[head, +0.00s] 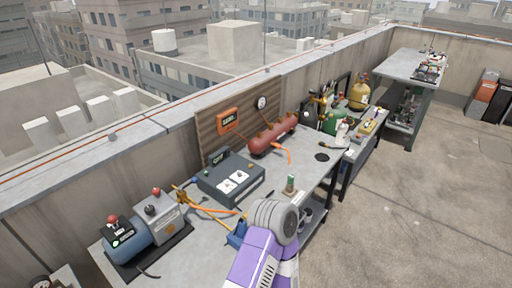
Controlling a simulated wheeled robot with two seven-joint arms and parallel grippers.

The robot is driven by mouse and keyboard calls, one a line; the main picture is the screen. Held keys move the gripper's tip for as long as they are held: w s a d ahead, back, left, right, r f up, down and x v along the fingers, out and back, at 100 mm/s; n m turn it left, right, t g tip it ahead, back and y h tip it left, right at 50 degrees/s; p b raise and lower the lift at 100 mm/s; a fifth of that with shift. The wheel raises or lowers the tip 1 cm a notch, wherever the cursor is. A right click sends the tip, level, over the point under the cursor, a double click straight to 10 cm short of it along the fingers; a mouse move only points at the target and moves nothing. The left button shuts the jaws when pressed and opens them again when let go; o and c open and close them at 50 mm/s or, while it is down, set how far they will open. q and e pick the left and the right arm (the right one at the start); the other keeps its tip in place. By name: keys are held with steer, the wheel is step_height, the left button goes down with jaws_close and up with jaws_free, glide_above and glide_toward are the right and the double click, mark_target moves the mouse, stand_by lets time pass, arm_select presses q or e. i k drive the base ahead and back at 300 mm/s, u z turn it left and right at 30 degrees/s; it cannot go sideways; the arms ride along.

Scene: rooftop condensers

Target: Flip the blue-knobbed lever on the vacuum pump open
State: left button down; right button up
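The vacuum pump (128,243) stands on the near left of the workbench, with a blue cylindrical body and a grey box end on a dark mat. Red knobs and a dark one show on its top. A brass fitting (181,195) sits at its right end. A small blue spot (194,180) shows beside the fitting; it may be the blue knob, but it is too small to tell its lever's position. A purple and grey link of my arm rises from the bottom middle, right of the pump and apart from it. Neither gripper shows.
A dark manifold box (231,178) stands right of the pump, with a red tank (272,135) behind it. Yellow and orange hoses lie between. A small green-topped bottle (290,184) stands near the front edge.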

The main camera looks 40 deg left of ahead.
mark_target(194, 180)
steer(key=i, duration=1.6)
steer(key=u, duration=4.65)
steer(key=k, duration=0.55)
steer(key=z, duration=0.55)
steer(key=i, duration=0.2)
steer(key=z, duration=0.05)
